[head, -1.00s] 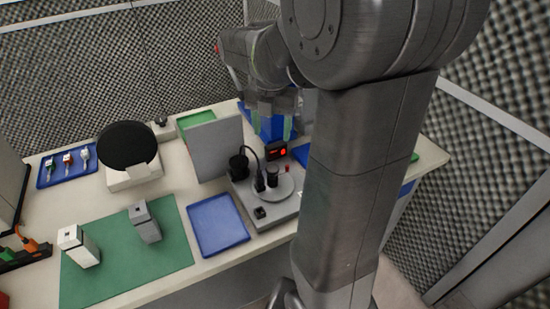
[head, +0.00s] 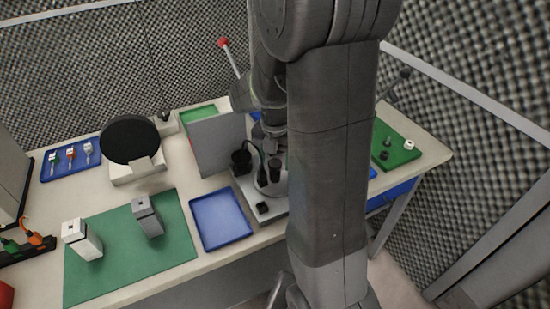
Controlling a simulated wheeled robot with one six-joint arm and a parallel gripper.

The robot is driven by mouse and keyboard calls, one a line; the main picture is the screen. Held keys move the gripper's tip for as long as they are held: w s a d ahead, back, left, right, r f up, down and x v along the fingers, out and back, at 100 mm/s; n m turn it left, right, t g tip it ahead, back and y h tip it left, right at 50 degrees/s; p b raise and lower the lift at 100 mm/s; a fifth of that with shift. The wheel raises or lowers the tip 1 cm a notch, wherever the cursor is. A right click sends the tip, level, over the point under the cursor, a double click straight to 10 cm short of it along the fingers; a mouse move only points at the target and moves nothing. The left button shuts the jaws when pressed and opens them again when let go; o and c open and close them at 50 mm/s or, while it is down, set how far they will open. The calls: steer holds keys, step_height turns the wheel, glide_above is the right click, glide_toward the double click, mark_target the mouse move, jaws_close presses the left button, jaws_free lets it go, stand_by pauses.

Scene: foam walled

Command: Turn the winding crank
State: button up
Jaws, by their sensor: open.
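The grey machine (head: 247,190) stands right of centre on the table, its right part hidden behind my arm. It carries a round light plate (head: 262,188), a black knob-like post (head: 274,172) on that plate and a black cable; this looks like the winding crank, though I cannot make out its handle surely. My gripper (head: 273,146) hangs above and behind the machine, apart from the post as far as I can see. Its fingers are largely hidden by my arm and nothing shows in them.
A grey upright panel (head: 217,146) stands just left of the machine. A blue tray (head: 220,220) lies in front. A green mat (head: 118,268) bears two grey-white blocks. A red-knobbed rod (head: 223,43) and a black-knobbed rod (head: 404,73) rise behind. A green board (head: 400,156) lies right.

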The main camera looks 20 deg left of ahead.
steer(key=c, duration=1)
steer(key=shift+m, duration=0.6)
